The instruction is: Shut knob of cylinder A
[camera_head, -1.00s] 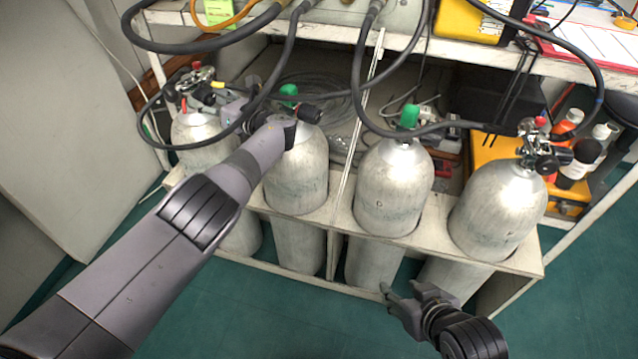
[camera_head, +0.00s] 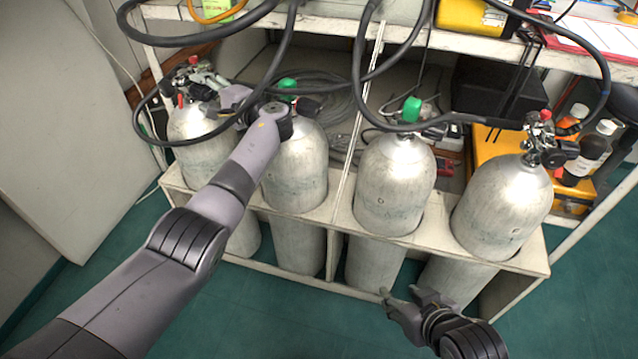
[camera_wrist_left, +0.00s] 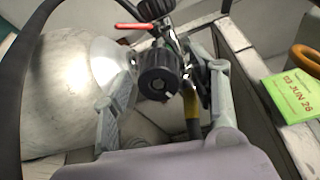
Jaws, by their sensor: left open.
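The leftmost cylinder (camera_head: 195,150) stands in the rack with a valve (camera_head: 188,80) on top; its letter is not readable. In the left wrist view its silver body (camera_wrist_left: 62,85) lies at left, with a black ribbed knob (camera_wrist_left: 160,78) facing me and a red lever (camera_wrist_left: 125,25) above. My left gripper (camera_head: 214,90) is at this valve. In the wrist view my left gripper (camera_wrist_left: 170,80) is open, with one finger on each side of the knob; whether they touch it is unclear. My right gripper (camera_head: 402,292) is open and empty, low in front of the rack.
Three more cylinders (camera_head: 296,165) (camera_head: 393,185) (camera_head: 502,207) stand to the right, two with green tops. Black hoses (camera_head: 290,40) loop over the cylinders and near my left arm. A shelf (camera_head: 330,30) runs above. A yellow case (camera_head: 500,150) and bottles sit at right.

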